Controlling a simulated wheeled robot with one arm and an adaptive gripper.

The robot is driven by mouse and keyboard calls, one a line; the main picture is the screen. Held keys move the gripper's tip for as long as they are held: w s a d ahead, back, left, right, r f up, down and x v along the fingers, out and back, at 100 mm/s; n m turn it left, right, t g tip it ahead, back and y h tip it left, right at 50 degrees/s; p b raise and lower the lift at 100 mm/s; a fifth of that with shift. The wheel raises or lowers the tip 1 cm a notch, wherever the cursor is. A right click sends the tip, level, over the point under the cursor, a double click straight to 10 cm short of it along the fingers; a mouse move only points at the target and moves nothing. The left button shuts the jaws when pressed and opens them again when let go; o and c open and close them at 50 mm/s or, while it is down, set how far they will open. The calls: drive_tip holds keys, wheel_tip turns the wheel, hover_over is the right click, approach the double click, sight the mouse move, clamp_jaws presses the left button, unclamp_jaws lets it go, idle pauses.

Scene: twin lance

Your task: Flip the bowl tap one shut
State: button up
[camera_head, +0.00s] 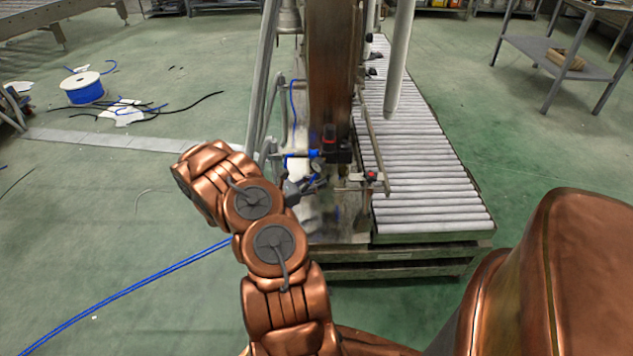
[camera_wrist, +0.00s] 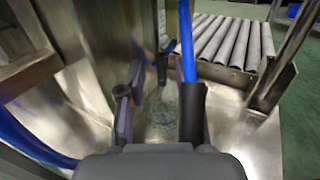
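My gripper (camera_wrist: 160,88) is open in the wrist view, with a dark finger on each side and a gap between them. A blue bar-like part (camera_wrist: 187,42) rises just behind the right finger; I cannot tell whether it is a tap lever or a hose, or whether it touches the finger. I cannot tell which part is bowl tap one.
A roller conveyor (camera_head: 425,160) runs along the right of the steel machine (camera_head: 333,60). A rod with a red-topped fitting (camera_head: 371,176) stands close to the right of my gripper. A blue hose (camera_head: 130,290) lies on the green floor.

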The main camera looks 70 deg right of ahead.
clamp_jaws()
drive_tip(key=shift+d, duration=0.1)
idle(0.4)
drive_tip(key=shift+w+m, duration=0.1)
drive_tip(key=shift+m, duration=0.2)
